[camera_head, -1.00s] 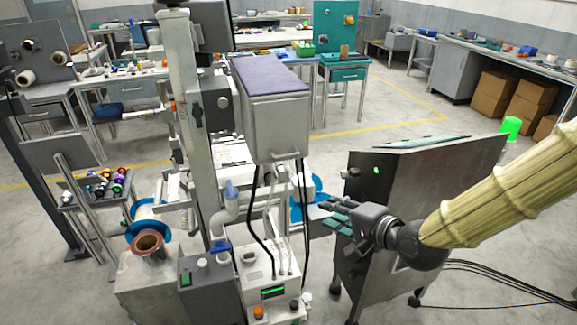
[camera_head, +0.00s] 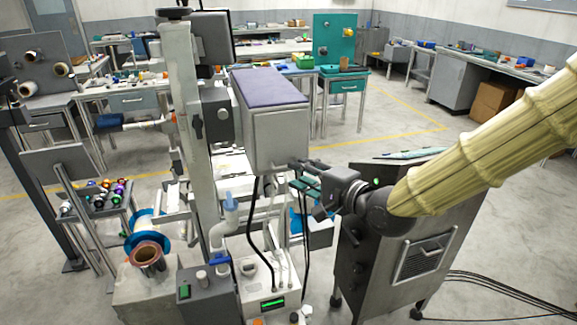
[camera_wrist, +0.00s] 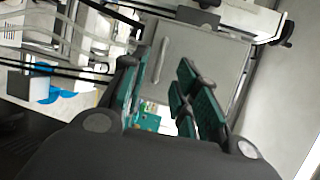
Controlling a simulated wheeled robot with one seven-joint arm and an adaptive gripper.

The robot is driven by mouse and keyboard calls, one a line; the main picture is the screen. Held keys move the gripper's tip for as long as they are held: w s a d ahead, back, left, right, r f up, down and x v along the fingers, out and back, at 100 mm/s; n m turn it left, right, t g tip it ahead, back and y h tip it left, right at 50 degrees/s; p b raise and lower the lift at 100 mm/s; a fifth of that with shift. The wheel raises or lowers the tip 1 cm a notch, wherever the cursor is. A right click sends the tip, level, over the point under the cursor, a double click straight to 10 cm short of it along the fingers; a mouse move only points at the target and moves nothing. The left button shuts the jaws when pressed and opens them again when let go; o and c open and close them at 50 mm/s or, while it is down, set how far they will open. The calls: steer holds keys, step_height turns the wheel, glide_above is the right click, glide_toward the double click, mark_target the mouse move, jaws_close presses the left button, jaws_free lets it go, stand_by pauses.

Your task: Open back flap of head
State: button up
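The head is a grey box with a purple top (camera_head: 270,90), fixed to a tall pale column. Its flap (camera_head: 282,138) is the flat grey face towards me and looks closed. In the wrist view the flap (camera_wrist: 205,62) fills the upper middle, with a bar handle (camera_wrist: 160,60) on it. My gripper (camera_head: 298,175) is at the lower edge of the flap, coming from the right. In the wrist view my gripper (camera_wrist: 160,72) has its green-padded fingers apart, with the handle seen between them. I cannot tell whether they touch it. In the head view the gripper hides the handle.
A grey metal cabinet on castors (camera_head: 405,235) stands under my arm. A white control box (camera_head: 262,283) with cables stands below the head. A reel with blue flanges (camera_head: 147,240) is at lower left. Open floor lies behind, to the right.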

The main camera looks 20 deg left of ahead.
mark_target(286, 167)
steer(key=shift+p+x, duration=0.6)
steer(key=shift+x, duration=2)
steer(key=shift+c, duration=0.3)
jaws_close()
